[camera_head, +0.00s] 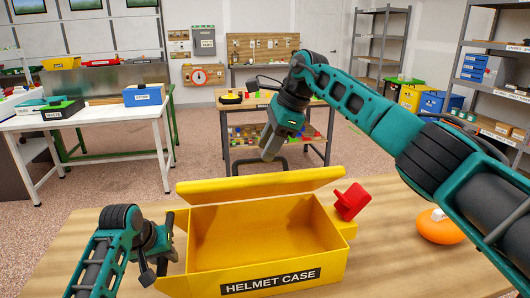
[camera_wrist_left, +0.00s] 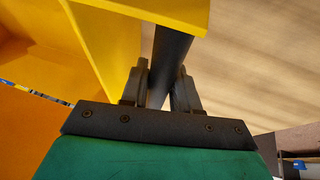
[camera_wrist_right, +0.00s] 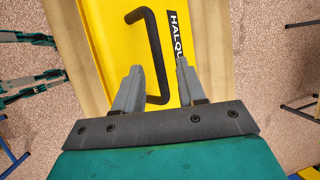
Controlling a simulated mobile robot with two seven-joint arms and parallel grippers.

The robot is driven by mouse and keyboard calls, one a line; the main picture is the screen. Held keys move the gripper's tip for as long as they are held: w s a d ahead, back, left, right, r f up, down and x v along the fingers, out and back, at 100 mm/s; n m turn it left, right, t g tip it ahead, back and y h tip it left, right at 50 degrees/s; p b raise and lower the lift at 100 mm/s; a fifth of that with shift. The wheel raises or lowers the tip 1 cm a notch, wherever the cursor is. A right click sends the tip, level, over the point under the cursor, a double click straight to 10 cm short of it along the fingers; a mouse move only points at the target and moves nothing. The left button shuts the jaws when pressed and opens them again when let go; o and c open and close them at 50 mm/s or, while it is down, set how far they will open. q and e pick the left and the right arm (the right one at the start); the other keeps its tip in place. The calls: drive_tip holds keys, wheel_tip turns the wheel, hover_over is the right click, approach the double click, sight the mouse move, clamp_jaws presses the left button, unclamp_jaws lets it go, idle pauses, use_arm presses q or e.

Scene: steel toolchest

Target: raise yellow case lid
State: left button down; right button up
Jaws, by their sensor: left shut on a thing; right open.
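The yellow case (camera_head: 335,270), labelled HELMET CASE, stands on the wooden table with its inside exposed and looking empty. Its lid (camera_head: 260,187) is open along the far side, seen nearly edge-on. In the right wrist view the lid's face (camera_wrist_right: 115,35) carries a black bent handle (camera_wrist_right: 153,50) and partly hidden lettering. My right gripper (camera_head: 265,155) is open above the lid's far side; in its wrist view the handle's end lies between the fingers (camera_wrist_right: 155,85). My left gripper (camera_head: 165,245) is shut on a dark bar (camera_wrist_left: 172,55) at the case's left side.
A red part (camera_head: 351,201) sits at the case's right side. An orange rounded object (camera_head: 440,227) lies on the table (camera_head: 385,265) at the right, under my right arm. A workbench cart (camera_head: 245,142) stands behind, with floor between.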

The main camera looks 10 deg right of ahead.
drive_tip(key=v, duration=0.9)
drive_tip(key=shift+r, duration=0.15)
drive_tip(key=shift+s+d, duration=0.1)
drive_tip(key=shift+c, duration=0.2)
